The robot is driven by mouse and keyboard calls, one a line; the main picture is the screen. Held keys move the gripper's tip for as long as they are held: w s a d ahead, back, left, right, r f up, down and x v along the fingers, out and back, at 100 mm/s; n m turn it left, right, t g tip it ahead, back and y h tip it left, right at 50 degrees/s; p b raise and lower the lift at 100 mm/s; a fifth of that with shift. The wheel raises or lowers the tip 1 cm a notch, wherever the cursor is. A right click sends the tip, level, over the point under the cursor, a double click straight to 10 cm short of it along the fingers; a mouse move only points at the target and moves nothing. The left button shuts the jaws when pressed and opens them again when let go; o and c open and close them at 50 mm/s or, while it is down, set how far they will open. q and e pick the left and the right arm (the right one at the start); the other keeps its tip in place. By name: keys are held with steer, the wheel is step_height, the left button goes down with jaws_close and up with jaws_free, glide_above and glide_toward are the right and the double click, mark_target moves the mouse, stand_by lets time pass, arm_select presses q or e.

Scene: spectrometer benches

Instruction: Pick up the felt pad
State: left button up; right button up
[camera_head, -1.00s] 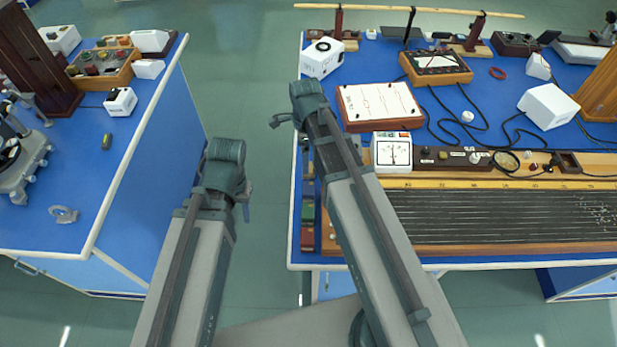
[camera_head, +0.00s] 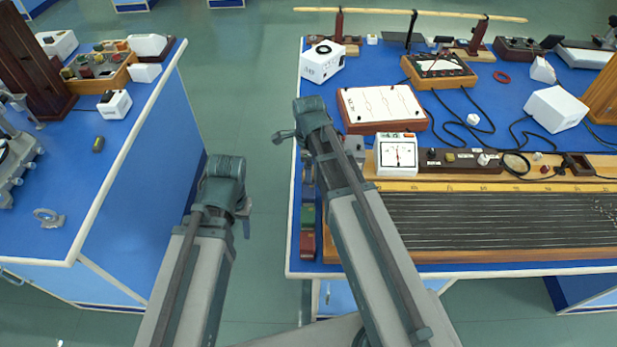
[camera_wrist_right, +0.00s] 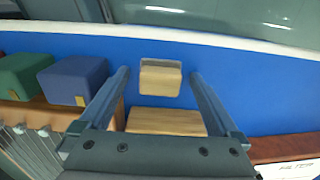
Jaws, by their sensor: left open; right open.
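A small tan block with a greyish side face (camera_wrist_right: 161,77) lies on the blue bench top near its white edge in the right wrist view. It fits a felt pad, but its material is hard to tell. My right gripper (camera_wrist_right: 158,74) is open, with one finger on each side of the block and visible gaps between. In the head view the right arm reaches over the left edge of the right bench, and the block cannot be made out. My left gripper (camera_head: 244,209) is mostly hidden by its own arm, over the aisle, away from the block.
A wooden block (camera_wrist_right: 166,121) lies just below the tan block in the wrist view. A blue block (camera_wrist_right: 73,80) and a green block (camera_wrist_right: 26,75) stand to the left. A stringed wooden board (camera_head: 480,254) fills the bench front. Blue surface right of the tan block is clear.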

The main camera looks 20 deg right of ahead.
steer(key=c, duration=1.4)
steer(key=shift+r, duration=0.2)
steer(key=shift+c, duration=0.2)
steer(key=shift+r+p, duration=0.55)
steer(key=shift+p, duration=0.2)
steer(key=r+p, duration=0.2)
steer(key=shift+w+d+r+p, duration=0.1)
steer(key=shift+w+r+p, duration=0.2)
steer(key=shift+r+p, duration=0.1)
steer(key=w+d, duration=0.2)
steer(key=w, duration=0.2)
steer(key=w+d, duration=0.3)
steer(key=w, duration=0.1)
steer(key=w+d, duration=0.3)
steer(key=w, duration=0.2)
steer(key=shift+r+p, duration=0.35)
steer(key=shift+r, duration=0.05)
steer(key=o, duration=0.7)
steer(key=c, duration=0.5)
